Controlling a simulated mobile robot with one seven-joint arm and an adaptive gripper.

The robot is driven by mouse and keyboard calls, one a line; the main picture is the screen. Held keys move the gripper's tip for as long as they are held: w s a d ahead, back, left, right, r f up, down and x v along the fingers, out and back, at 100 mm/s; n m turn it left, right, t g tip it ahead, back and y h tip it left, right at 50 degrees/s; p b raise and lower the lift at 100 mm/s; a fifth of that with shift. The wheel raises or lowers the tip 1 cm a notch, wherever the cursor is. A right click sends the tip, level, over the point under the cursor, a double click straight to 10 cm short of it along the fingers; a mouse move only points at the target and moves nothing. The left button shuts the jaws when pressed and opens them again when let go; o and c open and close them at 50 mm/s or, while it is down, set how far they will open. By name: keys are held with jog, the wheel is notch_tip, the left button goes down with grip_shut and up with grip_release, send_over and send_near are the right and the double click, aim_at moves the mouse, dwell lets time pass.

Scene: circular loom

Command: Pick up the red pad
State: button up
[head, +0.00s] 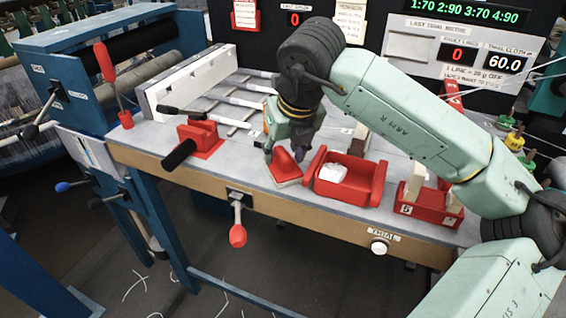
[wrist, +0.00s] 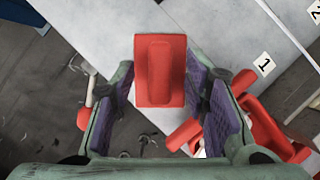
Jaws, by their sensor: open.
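The red pad (head: 286,164) is a small red block with a raised grip and a pale underside, on the grey table near its front edge. In the wrist view the pad (wrist: 160,72) lies upright in the picture between and just beyond the fingertips, its grip running lengthwise. My gripper (head: 288,150) is directly above the pad in the head view and partly covers it. In the wrist view my gripper (wrist: 165,95) is open, its purple-lined fingers on either side of the pad with a gap showing at the left.
A red bin (head: 348,180) with white contents stands just right of the pad. A red holder (head: 430,205) is farther right. A red clamp with a black handle (head: 198,138) sits to the left. A red-knobbed lever (head: 237,235) hangs from the table's front.

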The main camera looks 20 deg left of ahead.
grip_shut()
dwell(0.4)
